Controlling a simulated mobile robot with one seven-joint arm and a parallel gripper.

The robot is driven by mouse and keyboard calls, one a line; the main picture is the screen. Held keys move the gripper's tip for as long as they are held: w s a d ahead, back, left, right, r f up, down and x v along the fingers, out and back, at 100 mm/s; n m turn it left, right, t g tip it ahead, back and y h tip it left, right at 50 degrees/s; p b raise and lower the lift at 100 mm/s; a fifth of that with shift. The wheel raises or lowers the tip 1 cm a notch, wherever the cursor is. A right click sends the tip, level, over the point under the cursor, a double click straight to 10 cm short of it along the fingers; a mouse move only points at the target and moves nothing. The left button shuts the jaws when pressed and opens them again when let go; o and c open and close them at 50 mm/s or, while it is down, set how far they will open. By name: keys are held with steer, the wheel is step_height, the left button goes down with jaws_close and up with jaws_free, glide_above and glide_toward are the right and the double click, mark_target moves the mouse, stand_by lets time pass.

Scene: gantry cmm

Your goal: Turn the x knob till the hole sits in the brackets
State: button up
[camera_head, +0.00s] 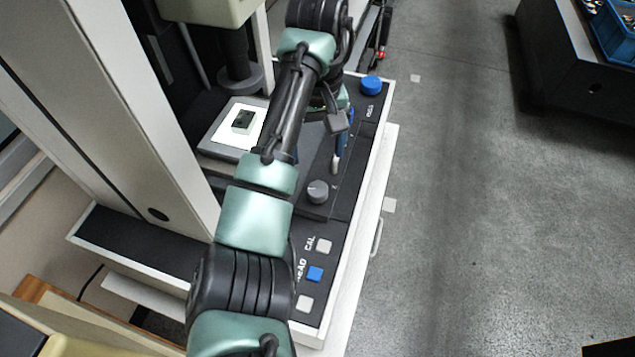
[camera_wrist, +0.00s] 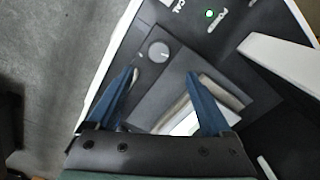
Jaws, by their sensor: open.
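A round grey knob (camera_head: 318,191) sits on the dark front panel of the measuring machine. It also shows in the wrist view (camera_wrist: 159,52), just beyond my fingertips. I cannot read an x label on it. My gripper (camera_wrist: 161,75) is open, with its two blue fingers apart and nothing between them. In the head view a blue finger shows over the panel, above the grey knob in the picture. A small dark part (camera_head: 243,122) lies on the bright white stage plate (camera_head: 224,138). Its hole is too small to tell clearly, and no brackets are visible.
A blue knob (camera_head: 371,85) stands at the panel's far end. Several buttons, including a blue one (camera_head: 315,273), are at the near end. A green light (camera_wrist: 210,13) shows in the wrist view. My arm crosses over the machine. Open floor (camera_head: 480,200) lies to the right.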

mark_target(318, 189)
step_height(318, 189, down, 12)
steer(key=shift+w+r, duration=0.1)
stand_by(0.4)
jaws_close()
steer(key=shift+m, duration=0.3)
